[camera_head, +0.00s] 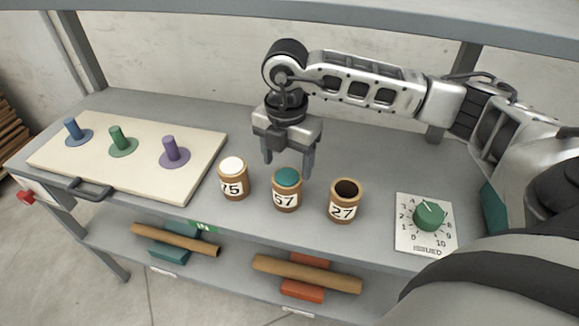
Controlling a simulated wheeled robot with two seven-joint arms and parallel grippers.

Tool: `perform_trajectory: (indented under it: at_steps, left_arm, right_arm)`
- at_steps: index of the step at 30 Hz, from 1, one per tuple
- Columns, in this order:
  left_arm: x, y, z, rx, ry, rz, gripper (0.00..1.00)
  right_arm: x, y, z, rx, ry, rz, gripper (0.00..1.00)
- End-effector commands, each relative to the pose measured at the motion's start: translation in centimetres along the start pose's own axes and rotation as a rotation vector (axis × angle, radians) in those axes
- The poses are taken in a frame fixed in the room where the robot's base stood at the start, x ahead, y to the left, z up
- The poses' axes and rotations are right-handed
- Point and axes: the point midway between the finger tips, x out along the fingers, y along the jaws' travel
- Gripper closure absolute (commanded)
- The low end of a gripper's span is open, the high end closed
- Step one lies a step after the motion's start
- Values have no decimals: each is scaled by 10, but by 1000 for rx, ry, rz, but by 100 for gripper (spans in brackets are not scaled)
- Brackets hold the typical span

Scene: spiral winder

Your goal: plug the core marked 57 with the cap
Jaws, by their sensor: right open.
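Three brown cores stand upright in a row on the grey shelf. The core marked 57 (286,196) is in the middle, and a teal cap (287,177) sits in its top. The core marked 75 (233,182), to its left, has a white top. The core marked 27 (344,203), to its right, has an open dark top. My right gripper (288,170) points down with its fingers apart, just above and behind core 57. No part of the cap appears held. My left gripper is not in view.
A cream board (130,150) with blue, green and purple pegs and a front handle lies at the left. A dial plate (427,236) with a green knob lies at the right. Cardboard tubes (308,274) rest on supports on the lower shelf. An upper shelf (300,14) runs overhead.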

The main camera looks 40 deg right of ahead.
Motion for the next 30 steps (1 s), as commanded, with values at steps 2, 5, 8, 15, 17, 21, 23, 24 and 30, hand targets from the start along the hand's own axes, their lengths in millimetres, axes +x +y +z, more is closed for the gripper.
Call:
perform_trajectory:
  at_steps: [2,5,8,15,17,21,23,24,30]
  left_arm:
    - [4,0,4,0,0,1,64]
    - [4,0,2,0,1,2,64]
    - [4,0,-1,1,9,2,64]
    - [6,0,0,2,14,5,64]
    - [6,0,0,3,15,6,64]
    - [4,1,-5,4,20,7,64]
    - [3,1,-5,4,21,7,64]
    - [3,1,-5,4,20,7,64]
    - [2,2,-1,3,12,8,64]
  right_arm:
    - [-14,1,0,-1,-2,8,32]
    - [-33,-7,-12,-5,-1,6,32]
    - [-53,-16,-26,-5,-2,8,32]
    - [-87,-42,-65,-9,-3,6,32]
    - [-94,-48,-76,-8,-2,6,32]
    - [-106,-62,-97,-6,-3,5,32]
    - [-110,-67,-104,-5,-3,5,32]
    - [-112,-70,-108,-5,-2,4,32]
    - [-116,-76,-117,-2,-1,1,32]
